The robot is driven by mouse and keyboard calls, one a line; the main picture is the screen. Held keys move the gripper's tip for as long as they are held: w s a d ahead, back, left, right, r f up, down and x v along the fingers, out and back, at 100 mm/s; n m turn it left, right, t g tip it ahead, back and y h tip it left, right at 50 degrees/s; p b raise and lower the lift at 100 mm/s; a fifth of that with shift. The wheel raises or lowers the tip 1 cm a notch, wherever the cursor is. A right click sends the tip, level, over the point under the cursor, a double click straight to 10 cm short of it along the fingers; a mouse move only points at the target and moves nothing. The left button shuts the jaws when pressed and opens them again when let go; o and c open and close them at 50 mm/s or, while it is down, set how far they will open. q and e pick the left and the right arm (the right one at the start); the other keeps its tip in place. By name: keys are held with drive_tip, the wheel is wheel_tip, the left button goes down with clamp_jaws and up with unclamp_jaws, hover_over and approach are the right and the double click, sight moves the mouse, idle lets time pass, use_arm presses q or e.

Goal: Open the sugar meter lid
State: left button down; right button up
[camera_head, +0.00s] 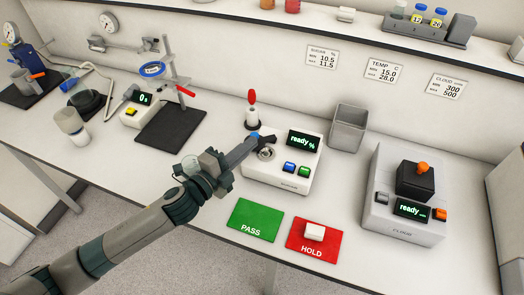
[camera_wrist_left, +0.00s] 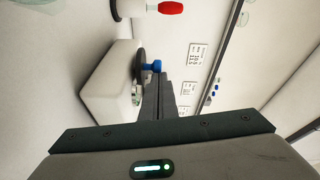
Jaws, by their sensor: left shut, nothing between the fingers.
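The sugar meter (camera_head: 277,180) is a white box with a lit "ready %" display, a blue button and a green button. Its round metal well (camera_head: 266,153) shows uncovered. The dark lid (camera_wrist_left: 140,64) with a blue knob (camera_wrist_left: 154,66) stands raised at the well's edge; the knob also shows in the head view (camera_head: 255,134). My left gripper (camera_head: 254,142) is shut and empty, with its fingertips (camera_wrist_left: 166,78) close beside the knob. I cannot tell whether they touch it. My right gripper is not in view.
A red-tipped tool in a white holder (camera_head: 253,119) stands behind the meter. A grey bin (camera_head: 347,128) and the cloud meter (camera_head: 402,225) stand to the right. A green PASS mat (camera_head: 254,219) and a red HOLD mat (camera_head: 313,250) bearing a white block (camera_head: 314,232) lie in front.

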use_arm(q)
drive_tip(key=w+a+p, duration=0.1)
drive_tip(key=w+a, duration=0.1)
drive_tip(key=w, duration=0.4)
drive_tip(key=shift+w+a, duration=0.3)
drive_tip(key=shift+w, duration=0.05)
drive_tip(key=shift+r, duration=0.1)
idle(0.4)
idle(0.4)
drive_tip(key=b+v, duration=0.5)
drive_tip(key=v, duration=1.2)
drive_tip(key=shift+s+b, duration=0.2)
drive_tip(key=shift+b, duration=0.15)
drive_tip(key=shift+a, duration=0.2)
